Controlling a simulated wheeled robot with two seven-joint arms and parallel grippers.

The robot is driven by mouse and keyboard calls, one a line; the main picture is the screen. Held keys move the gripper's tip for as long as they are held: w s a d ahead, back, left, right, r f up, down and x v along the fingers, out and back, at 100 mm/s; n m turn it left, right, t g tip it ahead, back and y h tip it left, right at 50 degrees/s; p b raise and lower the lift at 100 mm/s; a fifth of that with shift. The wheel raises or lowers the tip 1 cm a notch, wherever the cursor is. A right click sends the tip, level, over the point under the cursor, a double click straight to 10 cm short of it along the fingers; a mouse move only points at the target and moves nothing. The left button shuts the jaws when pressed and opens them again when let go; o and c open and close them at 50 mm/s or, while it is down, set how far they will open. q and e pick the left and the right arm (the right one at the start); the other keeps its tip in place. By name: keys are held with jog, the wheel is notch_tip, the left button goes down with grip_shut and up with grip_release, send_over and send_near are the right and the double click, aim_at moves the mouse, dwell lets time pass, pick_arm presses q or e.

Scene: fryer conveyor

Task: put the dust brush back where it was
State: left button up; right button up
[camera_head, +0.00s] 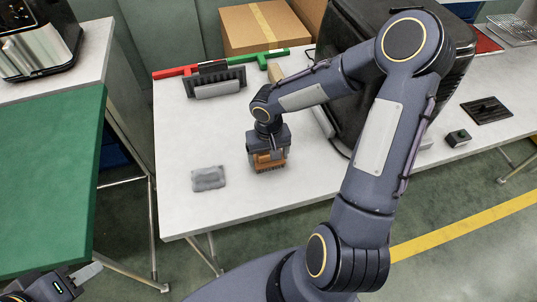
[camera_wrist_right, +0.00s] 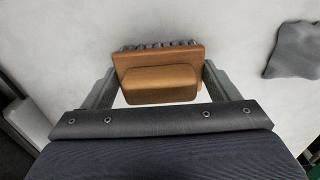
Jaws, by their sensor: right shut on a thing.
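The dust brush (camera_head: 270,161) has an orange-brown wooden body and dark bristles. My right gripper (camera_head: 268,152) is shut on it, at the white table's surface or just above it; I cannot tell which. In the right wrist view the brush (camera_wrist_right: 158,72) sits between the two fingers of the gripper (camera_wrist_right: 158,88), bristles on the far side. My left gripper (camera_head: 88,272) is at the bottom left corner, partly cut off, beside the green table; its jaw opening is not clear.
A grey cloth (camera_head: 208,179) lies left of the brush and shows in the wrist view (camera_wrist_right: 295,50). A rack with red and green bars (camera_head: 215,84) stands at the table's back left, near a cardboard box (camera_head: 255,28). A black fryer (camera_head: 345,50) stands behind my right arm.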

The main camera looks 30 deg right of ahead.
jog(key=o, duration=0.8)
notch_tip(320, 180, up, 12)
jog(key=shift+s+a+r+n+t+y+p, duration=0.15)
jog(key=shift+s+a+r+t+y, duration=0.75)
jog(key=shift+s, duration=1.95)
jog(key=shift+s+a+r+n+t+y+p, duration=0.1)
jog(key=shift+s+a+r+n+t+y, duration=0.3)
jog(key=shift+s+r+t, duration=1.6)
jog(key=shift+s+a+r+n+g+y+p, duration=0.1)
jog(key=shift+s+a+r+y, duration=0.45)
jog(key=shift+s, duration=3.15)
jog(key=shift+a+f, duration=0.15)
jog(key=shift+a, duration=0.1)
